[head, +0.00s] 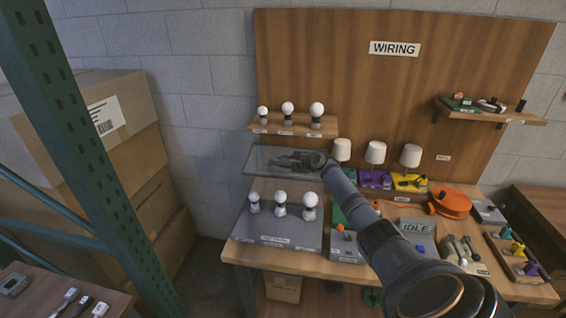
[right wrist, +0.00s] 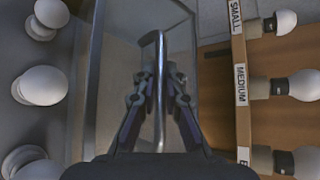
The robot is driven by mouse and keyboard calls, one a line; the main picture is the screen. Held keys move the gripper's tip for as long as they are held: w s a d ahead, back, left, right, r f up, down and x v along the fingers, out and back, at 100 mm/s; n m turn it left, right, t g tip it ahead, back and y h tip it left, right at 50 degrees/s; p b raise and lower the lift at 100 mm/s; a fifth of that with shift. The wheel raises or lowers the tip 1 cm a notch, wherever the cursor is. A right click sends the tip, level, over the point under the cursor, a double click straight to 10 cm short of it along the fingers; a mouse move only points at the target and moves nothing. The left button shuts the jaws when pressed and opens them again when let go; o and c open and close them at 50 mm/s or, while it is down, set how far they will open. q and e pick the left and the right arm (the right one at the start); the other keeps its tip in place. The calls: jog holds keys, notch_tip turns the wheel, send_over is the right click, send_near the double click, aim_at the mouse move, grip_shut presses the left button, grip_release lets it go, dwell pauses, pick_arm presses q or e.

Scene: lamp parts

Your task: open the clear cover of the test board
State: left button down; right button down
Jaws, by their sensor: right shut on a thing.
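The test board (head: 263,226) is a grey panel on the front left of the bench, with three white bulbs (head: 310,201) standing on it. The clear cover (head: 260,158) is a see-through pane, raised above the back of the board, so the bulbs show uncovered in front of it. My right gripper (head: 287,160) reaches in front of the pane. In the right wrist view the gripper (right wrist: 160,88) is shut on the cover's metal bar handle (right wrist: 160,52), with a finger on each side. My left gripper is not in view.
A small shelf (head: 292,126) with three bulbs is just above the cover; its size labels (right wrist: 240,85) are close in the right wrist view. A green post (head: 75,130) stands at left.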

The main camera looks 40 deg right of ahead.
jog(key=c, duration=1.7)
grip_release()
jog(key=v, duration=1.2)
